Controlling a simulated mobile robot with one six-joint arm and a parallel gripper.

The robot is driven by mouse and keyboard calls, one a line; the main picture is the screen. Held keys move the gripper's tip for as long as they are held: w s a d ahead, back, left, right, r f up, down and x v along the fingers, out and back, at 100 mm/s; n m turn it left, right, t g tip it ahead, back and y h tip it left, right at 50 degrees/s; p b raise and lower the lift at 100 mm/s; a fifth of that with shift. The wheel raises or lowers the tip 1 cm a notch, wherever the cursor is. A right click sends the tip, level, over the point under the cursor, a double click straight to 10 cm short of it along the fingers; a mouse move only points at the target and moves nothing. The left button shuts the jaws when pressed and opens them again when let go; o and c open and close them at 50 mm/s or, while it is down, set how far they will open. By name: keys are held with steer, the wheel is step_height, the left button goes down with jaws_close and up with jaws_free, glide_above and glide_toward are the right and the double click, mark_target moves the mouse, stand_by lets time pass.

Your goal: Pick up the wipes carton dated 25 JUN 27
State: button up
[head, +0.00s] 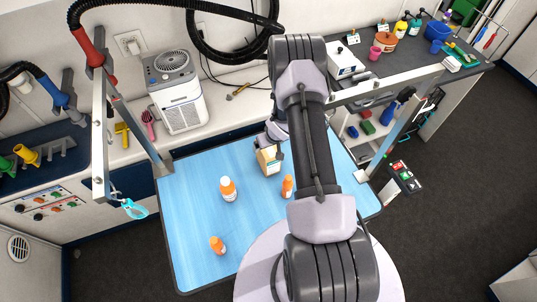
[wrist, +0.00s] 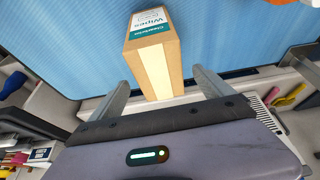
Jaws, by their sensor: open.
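A brown wipes carton (head: 268,160) with a white and teal label stands on the blue table (head: 190,215). In the wrist view the carton (wrist: 152,52) shows the word "Wipes" on its label and a pale strip on the side facing me. No date can be read on it. My gripper (wrist: 161,82) is open, with one finger on each side of the carton's near end. I cannot tell whether either finger touches it. In the head view my gripper (head: 269,148) is at the carton, partly hidden by my arm.
An orange and white bottle (head: 228,189) stands left of the carton, a small orange bottle (head: 287,186) just right of it, and another (head: 217,245) near the front. A metal frame post (head: 101,140) rises at the table's left.

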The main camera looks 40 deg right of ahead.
steer(key=x, duration=0.6)
steer(key=shift+s, duration=0.2)
steer(key=shift+f+b, duration=0.4)
steer(key=shift+f, duration=0.05)
steer(key=shift+c, duration=0.4)
